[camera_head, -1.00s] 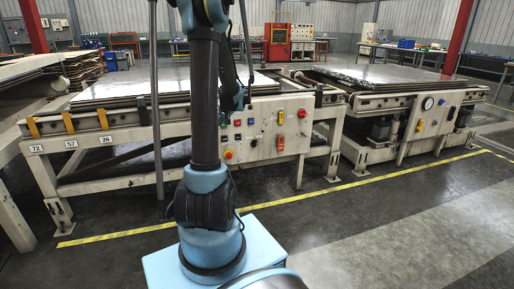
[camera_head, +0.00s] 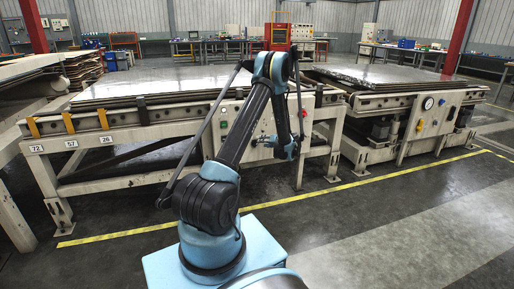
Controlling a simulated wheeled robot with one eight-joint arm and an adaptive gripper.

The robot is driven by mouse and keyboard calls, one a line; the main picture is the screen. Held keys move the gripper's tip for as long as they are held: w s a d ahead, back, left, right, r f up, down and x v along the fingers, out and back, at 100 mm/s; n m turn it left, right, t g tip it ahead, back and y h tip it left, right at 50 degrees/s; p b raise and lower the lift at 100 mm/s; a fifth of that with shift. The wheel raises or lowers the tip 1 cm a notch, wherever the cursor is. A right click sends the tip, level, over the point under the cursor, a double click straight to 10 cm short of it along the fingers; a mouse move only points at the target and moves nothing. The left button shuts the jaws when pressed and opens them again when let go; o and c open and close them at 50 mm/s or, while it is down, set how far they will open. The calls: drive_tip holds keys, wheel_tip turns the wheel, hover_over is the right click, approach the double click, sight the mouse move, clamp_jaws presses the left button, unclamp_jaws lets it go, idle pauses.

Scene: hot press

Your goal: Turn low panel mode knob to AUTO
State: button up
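A pale control panel (camera_head: 228,108) is on the front of the near press table, with a green button (camera_head: 223,124) at its left and a red button (camera_head: 303,113) near its right edge. My arm crosses in front of most of the panel and hides its middle controls. No mode knob or AUTO marking can be made out at this size. The end of my arm, with my gripper (camera_head: 291,151), hangs down in front of the panel's right half. The fingers are too small and dark to tell whether they are open or shut, or whether they touch the panel.
A second press table stands to the right, with its own panel (camera_head: 428,118) bearing a gauge and coloured controls. A yellow floor line (camera_head: 330,190) runs before both tables. The grey floor in front is clear. Stacked boards (camera_head: 80,68) lie at the back left.

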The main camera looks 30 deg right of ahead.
sight(257, 144)
drive_tip(key=s+d+f+h, duration=0.1)
drive_tip(key=s+d+f, duration=0.1)
drive_tip(key=d+f, duration=0.2)
drive_tip(key=shift+m+t, duration=0.3)
drive_tip(key=shift+t, duration=0.1)
drive_tip(key=x, duration=1.6)
drive_tip(key=shift+w+f, duration=0.1)
drive_tip(key=shift+w, duration=0.3)
drive_tip(key=shift+c, duration=0.6)
drive_tip(key=shift+a, duration=0.1)
clamp_jaws()
